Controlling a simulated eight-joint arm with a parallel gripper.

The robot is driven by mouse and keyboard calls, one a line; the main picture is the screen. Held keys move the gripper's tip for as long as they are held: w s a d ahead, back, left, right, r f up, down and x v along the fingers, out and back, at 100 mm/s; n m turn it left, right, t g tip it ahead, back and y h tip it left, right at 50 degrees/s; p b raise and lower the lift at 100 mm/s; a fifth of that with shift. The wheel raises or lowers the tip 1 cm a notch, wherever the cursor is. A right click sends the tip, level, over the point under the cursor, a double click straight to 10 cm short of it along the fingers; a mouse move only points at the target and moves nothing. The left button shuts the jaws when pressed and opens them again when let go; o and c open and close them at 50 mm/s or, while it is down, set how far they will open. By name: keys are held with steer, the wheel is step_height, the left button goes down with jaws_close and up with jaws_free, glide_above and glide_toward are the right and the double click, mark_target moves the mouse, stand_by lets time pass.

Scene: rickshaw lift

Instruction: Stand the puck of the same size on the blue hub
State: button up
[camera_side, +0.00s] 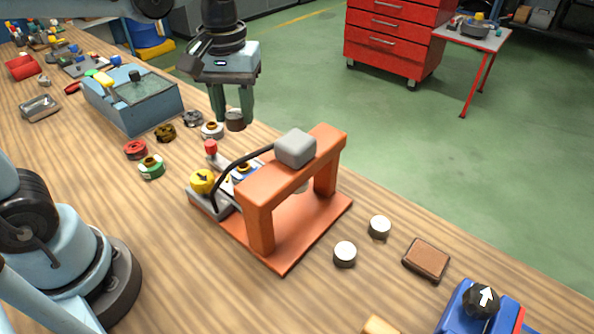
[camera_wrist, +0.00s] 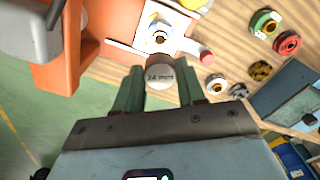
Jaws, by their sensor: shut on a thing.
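My gripper (camera_side: 232,121) is shut on a brown puck (camera_side: 236,121) with a pale top face. In the wrist view the puck (camera_wrist: 160,73) sits between the green fingertips, and its face carries a millimetre label that seems to read 34 mm. The gripper holds it in the air behind the orange frame. The wrist view shows the hub (camera_wrist: 160,37) on a white plate, just beyond the held puck. Two more pale-topped pucks (camera_side: 345,254) (camera_side: 379,227) stand right of the frame.
The orange frame (camera_side: 262,223) carries a grey block (camera_side: 296,148). A red-knobbed lever (camera_side: 211,147) and yellow dial (camera_side: 202,181) stand beside the hub. Green (camera_side: 151,168), red (camera_side: 135,149), and other hubs lie to the left. A brown block (camera_side: 426,259) lies at the right.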

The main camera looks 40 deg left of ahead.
steer(key=shift+f, duration=4.2)
steer(key=shift+f, duration=0.45)
steer(key=o, duration=1.3)
steer(key=shift+c, duration=0.2)
steer(key=shift+o, duration=0.3)
steer(key=o, duration=0.3)
steer(key=shift+o, duration=0.2)
steer(key=shift+r, duration=3.55)
